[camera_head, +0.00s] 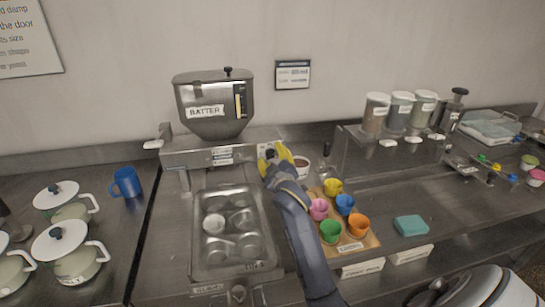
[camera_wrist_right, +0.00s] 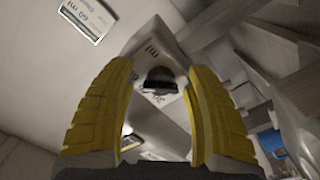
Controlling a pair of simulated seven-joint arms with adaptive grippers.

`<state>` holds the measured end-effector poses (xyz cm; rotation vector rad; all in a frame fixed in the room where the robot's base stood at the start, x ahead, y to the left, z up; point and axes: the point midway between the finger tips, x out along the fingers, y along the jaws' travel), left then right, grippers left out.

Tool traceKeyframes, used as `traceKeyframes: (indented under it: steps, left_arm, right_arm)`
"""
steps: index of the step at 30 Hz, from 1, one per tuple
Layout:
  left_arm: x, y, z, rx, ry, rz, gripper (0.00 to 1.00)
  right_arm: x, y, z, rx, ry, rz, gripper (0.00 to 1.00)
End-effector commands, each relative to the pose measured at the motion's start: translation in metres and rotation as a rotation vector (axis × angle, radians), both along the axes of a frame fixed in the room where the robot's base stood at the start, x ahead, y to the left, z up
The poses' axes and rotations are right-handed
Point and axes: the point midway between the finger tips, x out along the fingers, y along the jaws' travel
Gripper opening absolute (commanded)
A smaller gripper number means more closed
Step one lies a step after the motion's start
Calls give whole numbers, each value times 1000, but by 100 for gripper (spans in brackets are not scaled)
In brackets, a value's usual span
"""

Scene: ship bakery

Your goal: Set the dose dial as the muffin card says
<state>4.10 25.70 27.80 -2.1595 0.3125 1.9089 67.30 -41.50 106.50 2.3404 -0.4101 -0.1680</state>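The batter dispenser (camera_head: 213,108) stands at the back of the counter with a steel hopper labelled BATTER. Its dose dial (camera_wrist_right: 160,80) is a dark knob on a pale plate with printed marks; the setting is too small to tell. My right gripper (camera_head: 273,158) is at the dispenser's right end, its yellow fingers covering much of the dial. In the right wrist view the fingers (camera_wrist_right: 163,82) are open on either side of the dial, with gaps visible. A small card (camera_head: 292,74) hangs on the wall; in the wrist view (camera_wrist_right: 87,18) it seems to read 60 ml. My left gripper is out of view.
A muffin tin (camera_head: 202,262) lies below the dispenser, with something pale in one cup. Coloured cups stand on a wooden board (camera_head: 371,240) right of my forearm. A blue mug (camera_head: 127,183) and lidded white pots (camera_head: 72,255) are at left. Canisters (camera_head: 375,113) stand at right.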

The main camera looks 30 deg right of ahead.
Motion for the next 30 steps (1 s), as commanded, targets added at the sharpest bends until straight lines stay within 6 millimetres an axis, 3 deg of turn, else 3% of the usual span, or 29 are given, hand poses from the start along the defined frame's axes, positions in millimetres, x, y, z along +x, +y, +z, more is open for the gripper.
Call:
traceKeyframes:
  steps: [13,30]
  left_arm:
    - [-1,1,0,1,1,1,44]
    - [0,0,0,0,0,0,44]
  right_arm:
    - [-10,5,0,1,-2,3,58]
    - [-94,35,-1,1,0,2,58]
